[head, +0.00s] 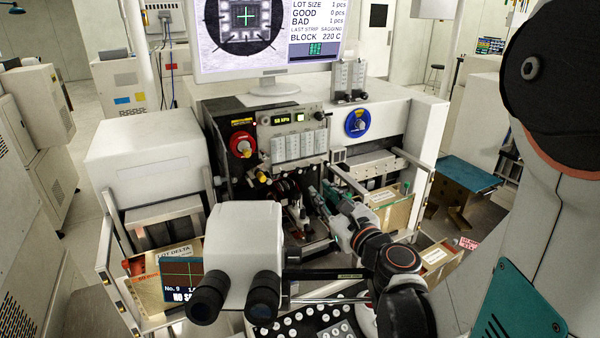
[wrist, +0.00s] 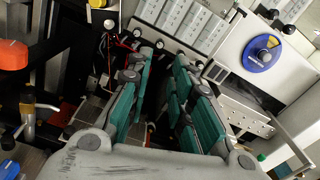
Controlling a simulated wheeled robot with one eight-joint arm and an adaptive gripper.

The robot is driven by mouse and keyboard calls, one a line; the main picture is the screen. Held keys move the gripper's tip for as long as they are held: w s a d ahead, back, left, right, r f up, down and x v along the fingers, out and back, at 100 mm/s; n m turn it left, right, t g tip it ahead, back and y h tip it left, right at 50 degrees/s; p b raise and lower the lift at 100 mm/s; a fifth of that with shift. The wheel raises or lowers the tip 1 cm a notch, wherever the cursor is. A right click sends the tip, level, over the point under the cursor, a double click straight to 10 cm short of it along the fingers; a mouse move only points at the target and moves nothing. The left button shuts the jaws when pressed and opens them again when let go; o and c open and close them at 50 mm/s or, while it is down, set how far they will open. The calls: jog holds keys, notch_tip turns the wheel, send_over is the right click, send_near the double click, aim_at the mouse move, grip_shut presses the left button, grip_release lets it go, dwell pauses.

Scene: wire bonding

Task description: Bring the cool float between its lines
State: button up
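A bank of white gauge columns (head: 300,147) sits on the machine's front panel. It also shows in the wrist view (wrist: 185,22), with a row of small dark knobs (wrist: 158,44) along its lower edge. The labels, floats and lines are too small to read, so I cannot tell which column is the cool one. My gripper (head: 322,193) is in front of the machine, below and to the right of the columns. In the wrist view my gripper (wrist: 163,68) has its teal-padded fingers apart, with nothing seen between them. The fingertips point toward the knob row, apparently short of it.
A blue round dial (head: 357,122) is right of the panel, and a red knob (head: 242,145) is left. A microscope head (head: 245,255) stands in front. A monitor (head: 268,35) and upright clear-fronted units (head: 348,78) are on top. Wires and fittings crowd the space below the panel.

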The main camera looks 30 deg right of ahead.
aim_at(300, 172)
jog(key=w+b, duration=0.1)
jog(key=w, duration=1.1)
jog(key=shift+b, duration=0.35)
grip_shut()
